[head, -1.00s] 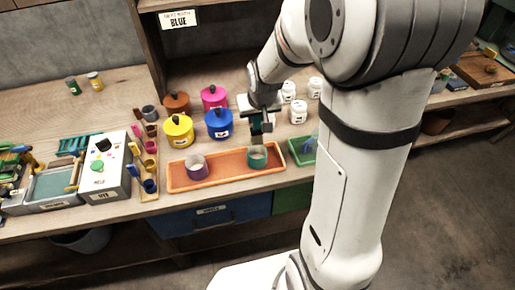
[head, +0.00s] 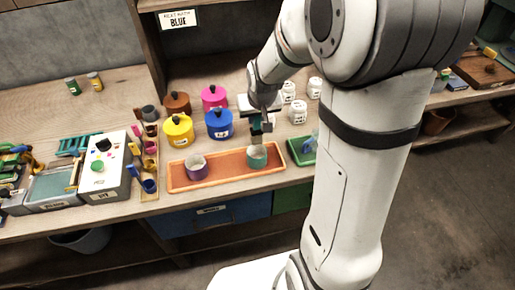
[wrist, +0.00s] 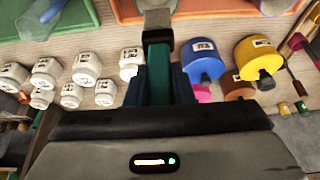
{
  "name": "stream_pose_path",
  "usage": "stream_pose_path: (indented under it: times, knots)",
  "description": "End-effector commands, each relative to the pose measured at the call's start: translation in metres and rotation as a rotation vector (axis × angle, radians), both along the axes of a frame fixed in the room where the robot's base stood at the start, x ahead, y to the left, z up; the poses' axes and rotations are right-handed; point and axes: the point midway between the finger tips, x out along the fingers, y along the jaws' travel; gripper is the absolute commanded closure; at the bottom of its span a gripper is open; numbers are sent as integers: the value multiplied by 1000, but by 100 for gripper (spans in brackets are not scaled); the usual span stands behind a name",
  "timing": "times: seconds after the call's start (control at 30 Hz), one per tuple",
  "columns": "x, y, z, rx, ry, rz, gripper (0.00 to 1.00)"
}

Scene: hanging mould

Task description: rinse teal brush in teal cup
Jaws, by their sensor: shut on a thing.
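The teal cup (head: 257,160) stands at the right end of the orange tray in the head view, beside a purple cup (head: 196,170). My gripper (head: 259,128) is just above the teal cup, pointing down. In the wrist view my gripper (wrist: 158,88) is shut on the teal brush (wrist: 158,65), whose teal handle shows between the dark fingers. A dark collar and a pale grey end (wrist: 156,14) are at the brush's far end. In the head view the brush's lower end is at the cup's mouth; I cannot tell how deep it is.
The orange tray (head: 225,176) lies along the bench front, with a green tray (head: 303,154) to its right. Yellow (head: 177,131) and blue (head: 219,125) lidded pots stand behind it, with white jars (head: 298,112) at the right. A rack of small cups (head: 150,170) is at the left.

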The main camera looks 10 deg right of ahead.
Motion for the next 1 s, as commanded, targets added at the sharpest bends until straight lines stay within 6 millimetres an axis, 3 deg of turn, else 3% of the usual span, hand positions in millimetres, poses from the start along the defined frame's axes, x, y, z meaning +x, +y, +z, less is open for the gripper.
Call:
stream_pose_path:
  times: [0.5, 1.0]
  knots:
    - [0, 0, 40, 0, 0, 0, 100]
    - [0, 0, 40, 0, 0, 0, 100]
